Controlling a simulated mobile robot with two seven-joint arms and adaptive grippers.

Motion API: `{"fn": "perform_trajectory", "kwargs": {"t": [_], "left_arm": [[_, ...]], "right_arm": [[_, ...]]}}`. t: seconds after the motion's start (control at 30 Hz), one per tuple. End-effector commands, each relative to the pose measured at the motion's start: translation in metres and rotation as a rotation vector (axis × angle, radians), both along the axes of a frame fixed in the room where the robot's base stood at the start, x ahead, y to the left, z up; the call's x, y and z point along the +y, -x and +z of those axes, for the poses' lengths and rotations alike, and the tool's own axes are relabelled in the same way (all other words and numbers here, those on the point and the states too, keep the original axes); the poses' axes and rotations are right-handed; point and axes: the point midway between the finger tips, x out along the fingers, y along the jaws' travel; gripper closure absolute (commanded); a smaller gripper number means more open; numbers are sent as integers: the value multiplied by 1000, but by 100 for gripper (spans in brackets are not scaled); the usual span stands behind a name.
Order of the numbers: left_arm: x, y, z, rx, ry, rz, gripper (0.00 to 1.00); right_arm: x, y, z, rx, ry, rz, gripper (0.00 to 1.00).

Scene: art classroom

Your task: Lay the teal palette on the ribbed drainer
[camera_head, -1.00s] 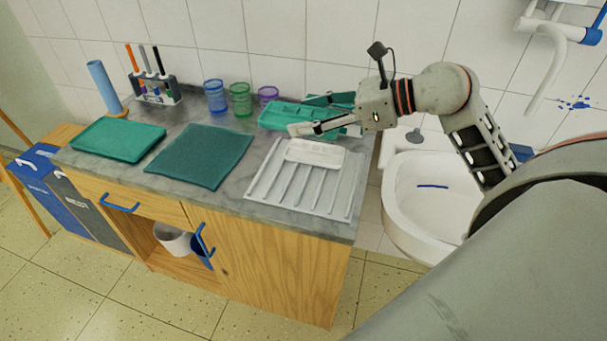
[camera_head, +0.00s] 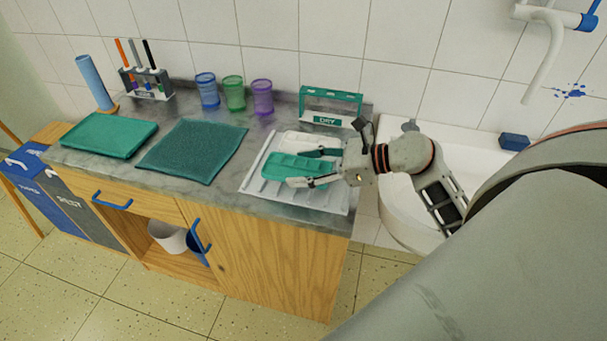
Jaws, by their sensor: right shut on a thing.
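The teal palette (camera_head: 283,168) is in my right gripper (camera_head: 311,167), whose fingers are shut on its right part. The palette lies level over the middle of the white ribbed drainer (camera_head: 257,187). I cannot tell whether it rests on the ribs or hangs just above them. A white palette (camera_head: 304,140) lies on the drainer's back part, directly behind the teal one and partly hidden by it. The drainer's right part is partly covered by my gripper. My left gripper is not in view.
A green rack marked DRY (camera_head: 330,104) stands behind the drainer. A dark teal mat (camera_head: 193,151) and a green tray (camera_head: 108,135) lie to the left. Several cups, such as the purple one (camera_head: 262,98), stand along the wall. A white sink (camera_head: 400,205) is at the right.

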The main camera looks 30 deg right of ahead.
Motion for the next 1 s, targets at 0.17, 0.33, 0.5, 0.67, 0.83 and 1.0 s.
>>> {"fn": "perform_trajectory", "kwargs": {"t": [0.17, 0.33, 0.5, 0.67, 0.83, 1.0], "left_arm": [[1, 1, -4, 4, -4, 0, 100], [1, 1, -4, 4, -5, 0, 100], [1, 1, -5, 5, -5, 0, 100], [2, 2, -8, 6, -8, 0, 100], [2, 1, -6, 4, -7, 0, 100], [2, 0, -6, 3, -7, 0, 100]], "right_arm": [[0, 0, -23, 1, -3, -1, 65], [0, 0, -24, 0, 0, -1, 65], [0, 0, -25, 0, 0, 0, 65], [0, 0, -28, 1, -1, 0, 31], [0, 0, -27, 1, -1, 0, 27], [0, 0, -27, 0, -1, 0, 27]]}}
